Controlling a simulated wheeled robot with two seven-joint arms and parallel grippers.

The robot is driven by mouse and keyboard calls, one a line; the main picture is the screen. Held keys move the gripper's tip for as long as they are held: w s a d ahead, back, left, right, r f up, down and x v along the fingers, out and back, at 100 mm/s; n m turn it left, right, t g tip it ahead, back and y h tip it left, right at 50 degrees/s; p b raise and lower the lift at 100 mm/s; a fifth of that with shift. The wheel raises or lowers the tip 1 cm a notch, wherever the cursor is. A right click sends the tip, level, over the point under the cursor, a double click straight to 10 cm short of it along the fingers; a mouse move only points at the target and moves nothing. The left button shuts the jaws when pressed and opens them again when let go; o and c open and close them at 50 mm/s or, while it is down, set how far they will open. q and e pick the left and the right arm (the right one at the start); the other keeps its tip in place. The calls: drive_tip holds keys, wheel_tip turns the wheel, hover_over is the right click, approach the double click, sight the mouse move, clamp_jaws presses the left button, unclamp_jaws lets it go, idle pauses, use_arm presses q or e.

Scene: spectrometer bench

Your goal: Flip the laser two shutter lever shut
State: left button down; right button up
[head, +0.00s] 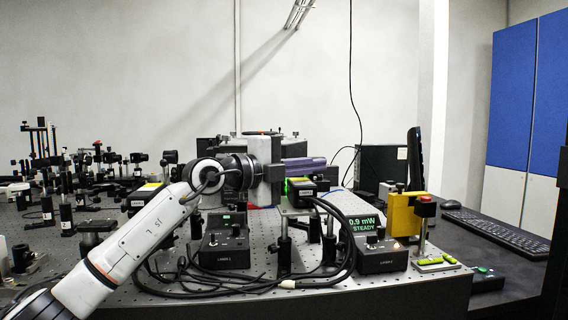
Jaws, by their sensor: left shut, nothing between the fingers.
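My left gripper (274,172) is at the end of the white arm, above the middle of the bench. It is shut and empty; its fingertips are hard to make out against the dark equipment behind. Just right of it and below is a black laser head (306,188) on a post mount, with a green glow at its left side. Two black controller boxes stand on the bench, a left one (226,250) and a right one (381,257); their small labels are too blurred to read surely. I cannot clearly make out the shutter lever. My right gripper is not in view.
A green display (366,224) reads 0.9 mW STEADY. Black cables (345,235) loop between the boxes. Several optics posts (66,205) crowd the left. A keyboard (496,230) lies at far right.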

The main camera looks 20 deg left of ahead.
use_arm(q)
drive_tip(key=shift+s+d+r, duration=0.1)
drive_tip(key=shift+s+d, duration=0.15)
drive_tip(key=shift+d, duration=0.8)
drive_tip(key=v, duration=1)
drive_tip(key=shift+r, duration=0.3)
drive_tip(key=shift+s+f, duration=0.1)
